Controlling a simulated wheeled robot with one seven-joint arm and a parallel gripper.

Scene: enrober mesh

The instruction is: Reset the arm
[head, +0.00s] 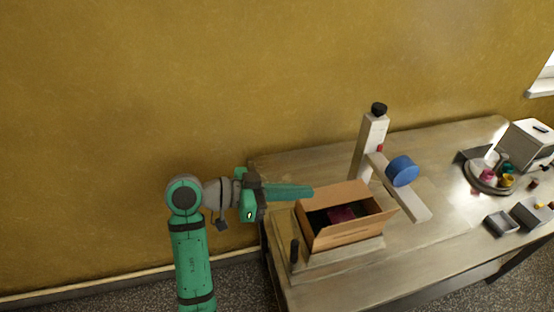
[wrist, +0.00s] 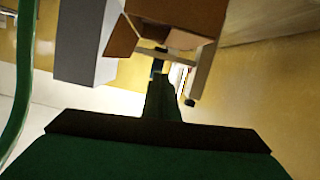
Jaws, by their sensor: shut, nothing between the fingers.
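My arm is green and grey and stands at the left of the table in the head view. My gripper (head: 308,192) points right, with its fingertips at the left upper edge of an open cardboard box (head: 345,235). The fingers are together with nothing seen between them. Whether the fingertips touch the box flap cannot be told.
The box sits on a pale base on the table (head: 440,225) and holds dark and magenta items. A post (head: 366,148) with an arm and a blue round part (head: 402,171) stands behind it. A round tray (head: 474,178), small grey bins (head: 501,222) and a white machine (head: 528,147) are at the right.

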